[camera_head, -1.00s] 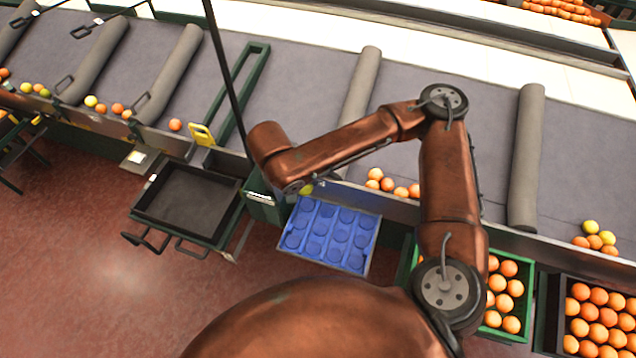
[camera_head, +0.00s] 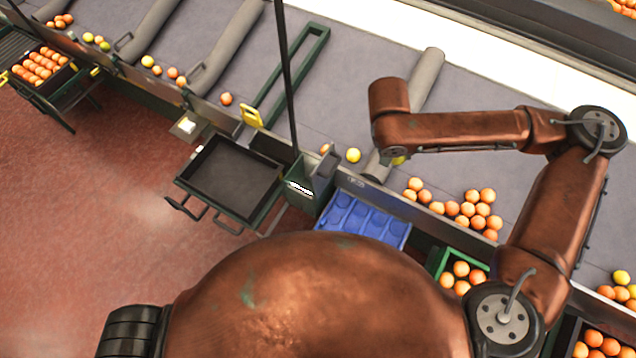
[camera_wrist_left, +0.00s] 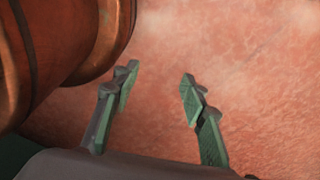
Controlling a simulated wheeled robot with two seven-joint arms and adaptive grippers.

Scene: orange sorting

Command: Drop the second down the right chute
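My right arm reaches in from the right in the head view, its wrist above the belt edge. The wrist hides the right gripper's fingers. A yellow-green fruit (camera_head: 399,160) peeks out just below that wrist; I cannot tell whether it is held. Another yellow fruit (camera_head: 353,155) and an orange (camera_head: 325,149) lie left of the near grey roller (camera_head: 428,78). A green post (camera_head: 299,190) with a small display stands at the belt edge, dark openings beside it. I cannot tell which opening is the right chute. In the left wrist view, my left gripper (camera_wrist_left: 158,76) is open and empty above the floor.
A blue tray (camera_head: 365,219) with round hollows sits right of the post, partly hidden by my body. A black tray (camera_head: 232,178) is left of it. Several oranges (camera_head: 467,209) lie on the belt to the right. A green crate (camera_head: 446,262) of oranges stands below.

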